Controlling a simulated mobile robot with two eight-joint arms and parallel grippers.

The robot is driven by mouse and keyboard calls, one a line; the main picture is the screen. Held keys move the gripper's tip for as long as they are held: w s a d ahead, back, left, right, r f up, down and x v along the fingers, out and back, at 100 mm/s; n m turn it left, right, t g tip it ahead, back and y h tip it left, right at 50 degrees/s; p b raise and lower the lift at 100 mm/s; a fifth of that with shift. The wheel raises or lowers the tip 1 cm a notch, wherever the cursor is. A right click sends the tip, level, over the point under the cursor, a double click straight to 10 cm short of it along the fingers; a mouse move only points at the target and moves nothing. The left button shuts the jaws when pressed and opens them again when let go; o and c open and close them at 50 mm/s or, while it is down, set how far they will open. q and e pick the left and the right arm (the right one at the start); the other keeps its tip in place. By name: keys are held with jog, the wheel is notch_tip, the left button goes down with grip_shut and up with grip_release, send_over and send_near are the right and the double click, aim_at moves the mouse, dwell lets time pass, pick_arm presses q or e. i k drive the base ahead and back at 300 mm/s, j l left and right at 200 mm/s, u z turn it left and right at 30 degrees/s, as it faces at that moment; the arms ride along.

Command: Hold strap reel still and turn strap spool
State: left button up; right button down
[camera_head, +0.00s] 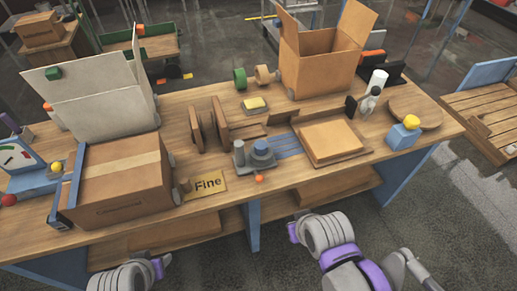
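A wooden reel-like piece with upright round discs (196,130) stands on the workbench left of centre. It looks like the strap reel, but I cannot tell its strap spool apart from it with certainty. A grey unit with two short upright cylinders (262,152) sits near the front edge, with blue strips behind it. My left gripper (161,263) is low at the bottom left, in front of the bench and touching nothing visible. My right gripper (293,231) is in front of the bench at lower centre, apart from everything on it. The fingers of both are too unclear to read.
A closed carton (120,185) and an open white box (95,95) fill the bench's left side. An open carton (315,65) stands behind, beside a green tape roll (240,77). A shallow box (330,141) and a blue dispenser (403,135) stand right. A "Fine" sign (207,185) lies in front.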

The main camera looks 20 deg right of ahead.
aim_at(261, 153)
jog(key=l+u, duration=0.35)
jog(key=l, duration=0.45)
jog(key=l+u, duration=0.3)
jog(key=l, duration=0.5)
jog(key=k, duration=0.05)
